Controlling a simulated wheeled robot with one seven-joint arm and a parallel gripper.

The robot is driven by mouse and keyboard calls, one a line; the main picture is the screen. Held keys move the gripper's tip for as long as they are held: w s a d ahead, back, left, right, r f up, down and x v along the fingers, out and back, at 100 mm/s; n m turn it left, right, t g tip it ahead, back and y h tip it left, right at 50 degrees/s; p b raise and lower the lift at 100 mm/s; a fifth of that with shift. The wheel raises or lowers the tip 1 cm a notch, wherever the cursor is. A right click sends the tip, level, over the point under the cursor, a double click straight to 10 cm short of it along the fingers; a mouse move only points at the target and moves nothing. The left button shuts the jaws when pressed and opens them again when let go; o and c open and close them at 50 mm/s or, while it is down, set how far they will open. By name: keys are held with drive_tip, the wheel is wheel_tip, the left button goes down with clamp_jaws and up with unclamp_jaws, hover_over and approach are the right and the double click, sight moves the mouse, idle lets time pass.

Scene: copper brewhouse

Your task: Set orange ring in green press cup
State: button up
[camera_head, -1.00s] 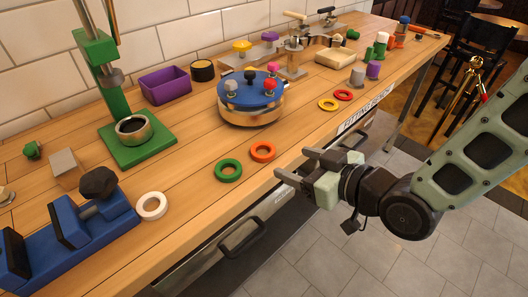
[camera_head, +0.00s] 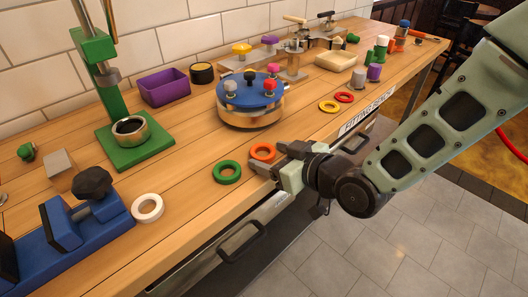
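The orange ring (camera_head: 262,152) lies flat on the wooden bench near its front edge, right of the green ring (camera_head: 227,172). The green press (camera_head: 136,148) stands at the left back, with a metal-rimmed dark cup (camera_head: 131,129) on its base; the cup looks empty. My gripper (camera_head: 268,169) is at the bench's front edge, just in front of the orange ring, its fingers apart with nothing seen between them. The near edge of the orange ring is close to the upper finger; whether they touch I cannot tell.
A white ring (camera_head: 147,208) and a blue vise (camera_head: 80,226) are at the left front. A blue-topped turntable with knobs (camera_head: 250,92) stands behind the orange ring. Yellow (camera_head: 329,106) and red (camera_head: 344,97) rings lie to the right. A purple bin (camera_head: 164,87) is at the back.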

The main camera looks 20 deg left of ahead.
drive_tip(key=c, duration=0.7)
drive_tip(key=shift+r, duration=0.35)
drive_tip(key=shift+r+p, duration=0.35)
drive_tip(key=shift+r, duration=0.2)
drive_tip(key=shift+r+p, duration=1.6)
drive_tip(key=shift+r, duration=0.85)
